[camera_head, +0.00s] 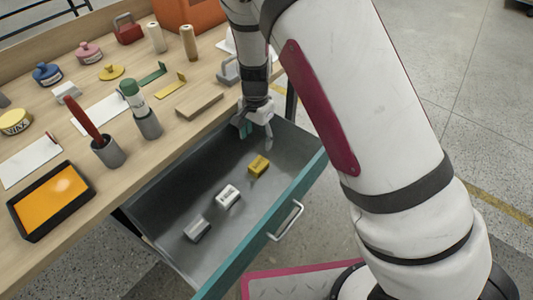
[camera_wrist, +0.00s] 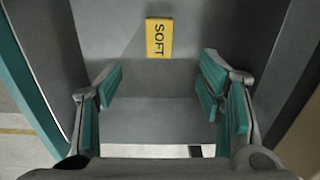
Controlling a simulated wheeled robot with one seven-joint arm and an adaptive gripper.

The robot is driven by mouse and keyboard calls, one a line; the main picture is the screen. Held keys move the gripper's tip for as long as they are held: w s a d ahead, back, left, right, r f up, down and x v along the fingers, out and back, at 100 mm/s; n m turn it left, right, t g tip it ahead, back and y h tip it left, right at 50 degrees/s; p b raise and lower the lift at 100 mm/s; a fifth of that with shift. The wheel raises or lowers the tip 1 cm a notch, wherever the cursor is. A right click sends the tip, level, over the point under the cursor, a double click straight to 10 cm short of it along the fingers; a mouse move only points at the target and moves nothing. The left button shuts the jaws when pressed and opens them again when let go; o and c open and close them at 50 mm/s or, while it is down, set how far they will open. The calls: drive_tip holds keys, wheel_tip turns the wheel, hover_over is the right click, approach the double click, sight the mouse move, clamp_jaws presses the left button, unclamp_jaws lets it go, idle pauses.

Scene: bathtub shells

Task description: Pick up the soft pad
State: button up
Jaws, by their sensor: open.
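The soft pad is a small yellow block (camera_head: 259,166) lying on the floor of the open grey drawer (camera_head: 165,208), toward its far right end. In the wrist view the yellow pad (camera_wrist: 159,38) shows the dark word SOFT on its top. My gripper (camera_head: 250,130) is over the far right part of the drawer, above and beyond the pad. In the wrist view its teal-padded fingers (camera_wrist: 158,95) are spread wide with nothing between them. The pad lies beyond the fingertips, apart from them.
A white block (camera_head: 229,196) and a grey block (camera_head: 197,229) lie in the drawer, nearer its left end. The drawer's teal front (camera_head: 262,240) has a handle (camera_head: 287,222). The wooden bench (camera_head: 60,120) holds cups, an orange tray (camera_head: 50,200) and several stamps.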

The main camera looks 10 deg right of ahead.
drive_tip(key=b, duration=0.2)
hover_over(258, 163)
drive_tip(key=f, duration=0.8)
drive_tip(key=shift+w+d+f, duration=0.2)
drive_tip(key=shift+f, duration=0.2)
drive_tip(key=shift+s+a+f+b, duration=0.15)
drive_tip(key=shift+f+b, duration=0.1)
drive_tip(key=shift+f, duration=1.25)
drive_tip(key=shift+s+d+f+b, duration=0.1)
drive_tip(key=shift+f+b, duration=0.1)
drive_tip(key=shift+f, duration=1.25)
drive_tip(key=shift+r, duration=0.1)
drive_tip(key=c, duration=1.2)
